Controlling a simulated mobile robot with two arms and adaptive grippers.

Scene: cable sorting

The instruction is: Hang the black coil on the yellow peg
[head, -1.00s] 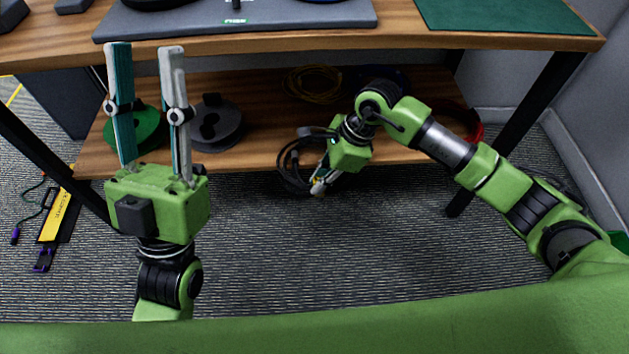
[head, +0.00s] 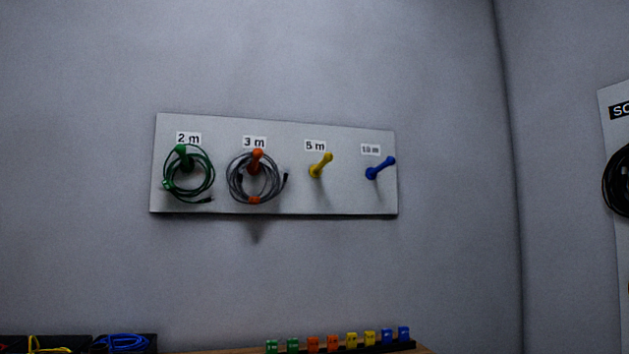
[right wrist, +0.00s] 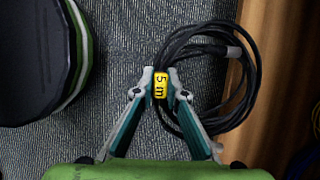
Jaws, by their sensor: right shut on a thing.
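The yellow peg (head: 320,166) is on a white wall board (head: 340,205), under a "5 m" label, and is bare. In the right wrist view my right gripper (right wrist: 160,82) is shut on the black coil (right wrist: 243,100) at its yellow "5 m" tag (right wrist: 160,84). The coil's loops hang out to the right of the fingers, close to a wooden edge. Neither gripper shows in the head view now, which looks up at the wall.
A green coil (head: 188,175) hangs on the green peg and a grey coil (head: 257,178) on the orange peg. The blue peg (head: 381,168) is bare. Below are a row of coloured clips (head: 340,342) and dark bins (head: 75,344). In the right wrist view a wooden surface (right wrist: 262,60) lies at right.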

